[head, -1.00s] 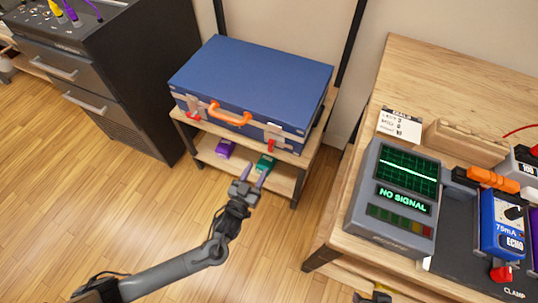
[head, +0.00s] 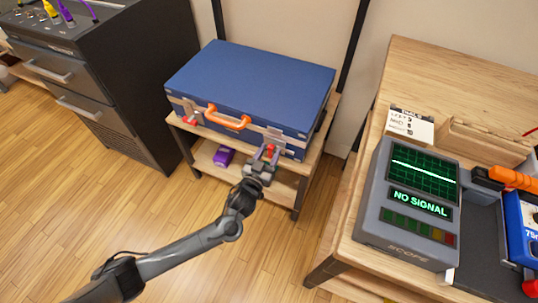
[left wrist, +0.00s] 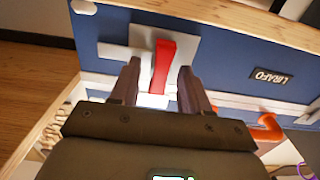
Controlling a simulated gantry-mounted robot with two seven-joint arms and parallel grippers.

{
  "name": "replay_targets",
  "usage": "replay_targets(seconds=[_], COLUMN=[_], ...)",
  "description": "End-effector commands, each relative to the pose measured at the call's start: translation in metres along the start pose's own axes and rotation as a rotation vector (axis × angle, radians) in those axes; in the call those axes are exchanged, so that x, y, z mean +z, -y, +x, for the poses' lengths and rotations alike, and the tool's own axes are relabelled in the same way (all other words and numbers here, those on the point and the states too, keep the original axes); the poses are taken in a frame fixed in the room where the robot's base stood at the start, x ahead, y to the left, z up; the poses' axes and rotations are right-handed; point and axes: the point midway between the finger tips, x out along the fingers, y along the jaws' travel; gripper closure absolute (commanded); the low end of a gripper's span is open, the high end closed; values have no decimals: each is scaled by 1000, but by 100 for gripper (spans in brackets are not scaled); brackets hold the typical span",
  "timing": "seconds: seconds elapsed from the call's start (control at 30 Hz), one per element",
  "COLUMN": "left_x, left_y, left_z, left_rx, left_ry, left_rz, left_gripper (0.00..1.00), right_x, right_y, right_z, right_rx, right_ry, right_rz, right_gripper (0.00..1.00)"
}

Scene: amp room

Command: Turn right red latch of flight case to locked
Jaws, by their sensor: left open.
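The blue flight case (head: 250,85) lies closed on a wooden shelf rack, with an orange handle (head: 228,118) on its front. Its right red latch (head: 271,149) is at the front right, partly covered by my gripper in the head view. In the left wrist view, the red latch (left wrist: 162,62) stands lengthwise on a pale plate, between my finger tips. My left gripper (head: 264,155) is open at the latch, one finger on each side. I cannot tell whether the fingers touch it. The left red latch (head: 190,120) is at the case's front left. My right gripper is out of view.
The shelf rack (head: 208,137) holds a purple item (head: 223,156) on its lower board. A dark drawer cabinet (head: 120,80) stands to the left. A wooden bench with a scope (head: 405,205) stands to the right. The floor in front is clear.

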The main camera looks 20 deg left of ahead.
Motion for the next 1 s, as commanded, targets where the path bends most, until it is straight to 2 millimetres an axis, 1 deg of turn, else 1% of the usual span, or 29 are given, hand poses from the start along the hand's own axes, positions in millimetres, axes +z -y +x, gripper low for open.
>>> replay_targets(seconds=[0.27,0.5,0.57,0.8,1.0], left_x=[0,0,0,0,0], left_y=[0,0,0,0,0], left_z=[1,1,1,0,0], left_rx=[0,0,0,0,-1], left_ry=[1,1,1,1,2], left_rz=[0,0,0,-11,-74], left_gripper=[54,90,100,100,100], right_x=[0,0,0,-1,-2], right_y=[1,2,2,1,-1], right_z=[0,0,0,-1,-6], right_rx=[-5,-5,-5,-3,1], right_ry=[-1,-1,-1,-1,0], right_rz=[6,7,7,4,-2], right_gripper=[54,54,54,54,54])
